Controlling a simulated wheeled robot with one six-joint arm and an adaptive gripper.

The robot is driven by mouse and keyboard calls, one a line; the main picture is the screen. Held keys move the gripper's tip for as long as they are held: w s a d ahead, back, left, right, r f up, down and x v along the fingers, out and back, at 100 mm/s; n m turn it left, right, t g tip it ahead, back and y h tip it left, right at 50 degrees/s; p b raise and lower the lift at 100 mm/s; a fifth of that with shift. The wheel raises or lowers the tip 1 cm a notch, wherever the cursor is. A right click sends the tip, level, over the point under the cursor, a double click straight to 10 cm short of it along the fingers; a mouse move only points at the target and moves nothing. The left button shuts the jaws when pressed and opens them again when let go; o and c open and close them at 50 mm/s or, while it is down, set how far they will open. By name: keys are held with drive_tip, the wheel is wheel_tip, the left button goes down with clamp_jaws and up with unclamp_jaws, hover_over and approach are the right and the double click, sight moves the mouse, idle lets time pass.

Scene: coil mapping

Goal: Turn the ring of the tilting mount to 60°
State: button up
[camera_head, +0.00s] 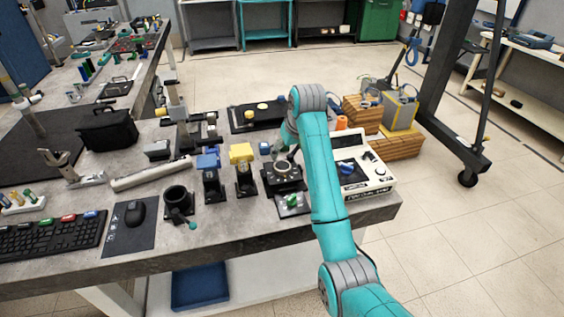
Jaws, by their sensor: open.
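My gripper (283,152) is small and dark at the end of my teal arm. It sits just above a black block with a round, pale-rimmed ring (283,167) on top, which appears to be the tilting mount. The mount stands near the front right of the grey table. I cannot tell whether the fingers touch the ring, and no angle marks are readable. The gripper looks open, with nothing clearly between its fingers. My arm passes close by on the right and hides part of the area behind it.
A small plate with a green knob (292,202) lies in front of the mount. A white instrument box (358,172) stands right, partly behind my arm. Yellow-topped (242,160) and blue-topped (209,165) black fixtures stand left, with a black cup (177,199) farther left. The table's front edge is close.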

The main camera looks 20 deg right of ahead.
sight(283, 166)
drive_tip(key=x, duration=0.9)
drive_tip(key=shift+f, duration=0.3)
drive_tip(key=c, duration=1.1)
